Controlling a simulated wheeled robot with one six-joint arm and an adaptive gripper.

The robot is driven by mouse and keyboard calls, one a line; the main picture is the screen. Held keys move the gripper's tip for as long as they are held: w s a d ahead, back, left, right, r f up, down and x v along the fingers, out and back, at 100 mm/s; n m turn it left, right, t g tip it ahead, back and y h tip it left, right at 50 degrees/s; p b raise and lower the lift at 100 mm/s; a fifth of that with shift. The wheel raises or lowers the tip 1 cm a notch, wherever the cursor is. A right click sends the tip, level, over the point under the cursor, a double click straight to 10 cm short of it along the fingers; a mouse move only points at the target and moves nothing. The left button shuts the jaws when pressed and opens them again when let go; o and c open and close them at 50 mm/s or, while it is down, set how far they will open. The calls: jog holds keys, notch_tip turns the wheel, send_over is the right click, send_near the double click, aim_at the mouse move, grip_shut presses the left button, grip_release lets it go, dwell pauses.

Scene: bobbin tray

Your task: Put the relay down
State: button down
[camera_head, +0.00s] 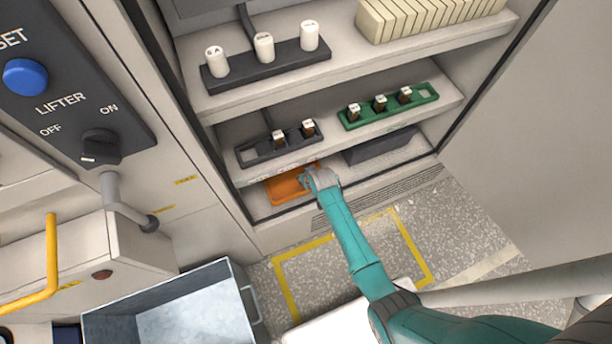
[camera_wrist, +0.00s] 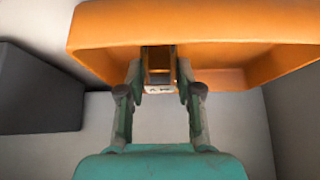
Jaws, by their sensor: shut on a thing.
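My gripper (camera_head: 312,178) reaches into the lowest level of the cabinet, at the orange bin (camera_head: 286,189). In the wrist view, my gripper (camera_wrist: 158,88) is shut on the relay (camera_wrist: 158,87), a small dark and brown block with a pale marked end. The relay is between the fingertips, in front of the open orange bin (camera_wrist: 215,28). The relay's far part overlaps the bin's inside; whether it touches the bin floor I cannot tell. In the head view, my gripper hides the relay and the bin's right part.
A dark rack (camera_head: 249,156) and a green rack (camera_head: 421,97) hold similar relays on the shelf above. A dark grey bin (camera_head: 382,147) sits right of the orange bin. The top shelf holds a rack (camera_head: 281,63) with white cylinders. A metal tub (camera_head: 172,293) stands lower left.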

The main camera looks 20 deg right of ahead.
jog(key=shift+f, duration=0.15)
jog(key=c, duration=0.8)
grip_release()
jog(key=shift+o, duration=0.2)
jog(key=v, duration=1.2)
